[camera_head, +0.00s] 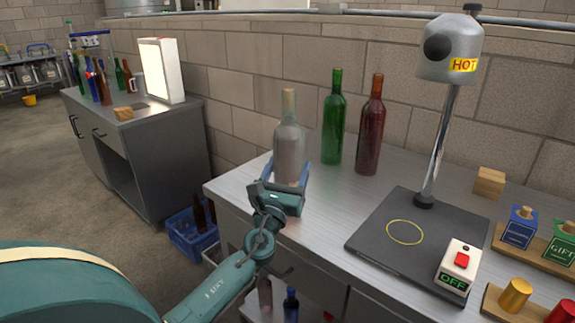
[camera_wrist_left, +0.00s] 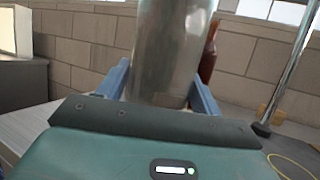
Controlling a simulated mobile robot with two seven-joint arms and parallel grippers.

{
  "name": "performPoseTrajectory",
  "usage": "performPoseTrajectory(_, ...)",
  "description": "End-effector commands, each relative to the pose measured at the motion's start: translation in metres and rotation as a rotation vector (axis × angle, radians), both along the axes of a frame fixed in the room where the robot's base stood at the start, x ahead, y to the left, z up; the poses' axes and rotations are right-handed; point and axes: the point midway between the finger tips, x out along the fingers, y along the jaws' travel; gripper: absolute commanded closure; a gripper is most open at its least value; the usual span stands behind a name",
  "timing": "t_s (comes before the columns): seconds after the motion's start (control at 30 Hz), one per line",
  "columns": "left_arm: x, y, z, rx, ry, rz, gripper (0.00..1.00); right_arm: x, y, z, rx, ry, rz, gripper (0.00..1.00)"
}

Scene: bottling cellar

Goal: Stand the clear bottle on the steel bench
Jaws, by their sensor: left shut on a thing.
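The clear bottle (camera_head: 289,142) is upright at the left end of the steel bench (camera_head: 317,222), with a tan top. My left gripper (camera_head: 287,176) is shut on its lower body, one blue finger on each side. In the left wrist view the clear bottle (camera_wrist_left: 168,55) stands between the two fingers (camera_wrist_left: 160,88). The gripper hides the bottle's base in both views, so I cannot tell whether it touches the bench. My right gripper is not in view.
A green bottle (camera_head: 333,118) and a brown bottle (camera_head: 370,126) stand close to the right. A heat sealer (camera_head: 452,50) marked HOT rises from a dark base plate (camera_head: 376,244). A blue crate (camera_head: 190,240) sits on the floor. The bench front centre is clear.

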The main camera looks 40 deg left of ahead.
Motion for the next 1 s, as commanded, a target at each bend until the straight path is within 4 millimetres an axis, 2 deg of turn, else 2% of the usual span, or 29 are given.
performPoseTrajectory(0.27, -0.0003, 0.0006, -0.0005, 0.003, -0.013, 0.002, 1.0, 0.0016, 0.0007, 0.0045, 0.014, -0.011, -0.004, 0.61)
performPoseTrajectory(0.47, -0.0004, 0.0006, -0.0041, 0.004, -0.012, 0.001, 1.0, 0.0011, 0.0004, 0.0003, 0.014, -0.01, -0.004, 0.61)
performPoseTrajectory(0.5, 0.0, 0.0001, -0.0093, 0.001, -0.002, 0.0, 0.34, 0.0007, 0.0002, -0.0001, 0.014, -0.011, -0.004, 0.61)
performPoseTrajectory(0.77, 0.0, 0.0001, -0.0083, 0.001, -0.002, 0.0, 0.13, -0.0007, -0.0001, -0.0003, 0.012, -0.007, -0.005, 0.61)
performPoseTrajectory(1.0, 0.0, 0.0001, -0.0074, 0.001, -0.002, 0.0, 0.13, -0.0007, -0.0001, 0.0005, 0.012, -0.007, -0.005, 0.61)
